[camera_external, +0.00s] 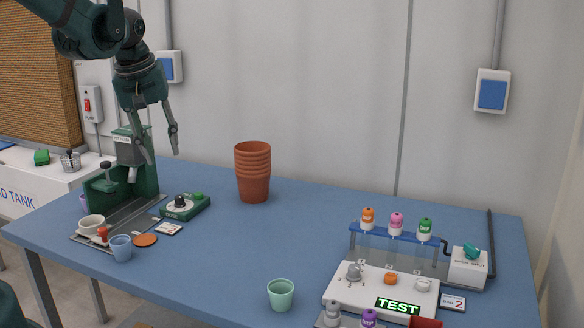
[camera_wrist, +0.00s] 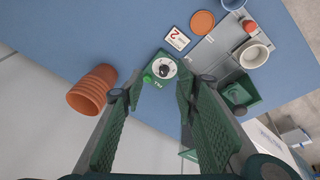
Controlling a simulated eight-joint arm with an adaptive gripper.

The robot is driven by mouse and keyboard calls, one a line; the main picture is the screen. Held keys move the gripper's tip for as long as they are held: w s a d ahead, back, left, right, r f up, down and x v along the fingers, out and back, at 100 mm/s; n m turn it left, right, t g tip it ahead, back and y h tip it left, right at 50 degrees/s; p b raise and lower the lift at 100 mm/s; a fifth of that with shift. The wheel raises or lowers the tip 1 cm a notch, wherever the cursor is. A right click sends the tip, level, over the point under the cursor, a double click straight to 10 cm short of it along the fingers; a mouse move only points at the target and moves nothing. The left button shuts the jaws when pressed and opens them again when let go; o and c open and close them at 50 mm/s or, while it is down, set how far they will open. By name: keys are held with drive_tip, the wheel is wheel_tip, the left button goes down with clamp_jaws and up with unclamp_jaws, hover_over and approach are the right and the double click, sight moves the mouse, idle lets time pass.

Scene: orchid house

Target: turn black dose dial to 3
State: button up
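The black dose dial (camera_external: 180,201) is a black knob on a white round face, set in a small green box (camera_external: 186,210) with a green button, on the left part of the blue table. In the wrist view the dial (camera_wrist: 165,69) shows beyond my fingertips; its numbers are too small to read. A white card (camera_wrist: 177,38) with a red 2 lies beside the box; it also shows in the external view (camera_external: 168,229). My gripper (camera_external: 162,156) is open and empty, above and behind the dial, pointing down. In the wrist view its two fingers (camera_wrist: 158,88) stand wide apart.
Stacked terracotta pots (camera_external: 253,172) stand right of the dial box. A green stand (camera_external: 130,180) with a grey base, a white cup (camera_external: 92,226) and a blue cup (camera_external: 121,248) are at left. A TEST panel (camera_external: 380,292) is at right.

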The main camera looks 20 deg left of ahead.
drive_tip(key=w+a+f+n+g+p, duration=0.2)
drive_tip(key=w+f+n+p, duration=0.1)
drive_tip(key=w, duration=0.3)
drive_tip(key=n+g+p, duration=0.1)
drive_tip(key=n+p, duration=0.2)
hover_over(179, 196)
drive_tip(key=shift+s+d+f, duration=0.1)
drive_tip(key=shift+s+f, duration=0.05)
drive_tip(key=shift+f, duration=3.6)
drive_tip(key=shift+f, duration=0.15)
drive_tip(key=shift+f+b, duration=0.45)
drive_tip(key=shift+f, duration=3.3)
drive_tip(key=c, duration=0.9)
